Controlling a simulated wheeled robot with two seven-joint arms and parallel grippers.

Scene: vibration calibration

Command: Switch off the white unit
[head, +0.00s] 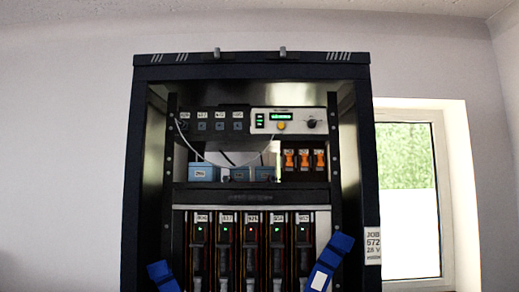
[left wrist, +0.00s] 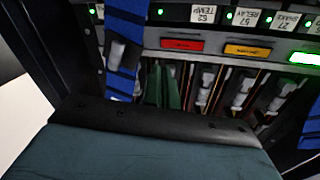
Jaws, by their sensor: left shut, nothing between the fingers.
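The white unit (head: 290,121) sits at the upper right inside the rack. It shows a lit green display (head: 281,116), a yellow button (head: 281,126) below it and a black knob (head: 311,123) at its right. Small green lights show at its left end. No gripper touches the unit in the head view, and neither gripper can be made out there. In the left wrist view my left gripper (left wrist: 150,121) shows as a dark body across the bottom. It is shut and holds nothing. The white unit cannot be made out in that view.
The dark rack (head: 252,58) frames everything. Below the unit are orange switches (head: 304,159), blue boxes (head: 202,173) and several upright modules. Blue straps (head: 328,259) slant across the lower front; one (left wrist: 127,40) hangs close to my left gripper. A window (head: 408,190) is at right.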

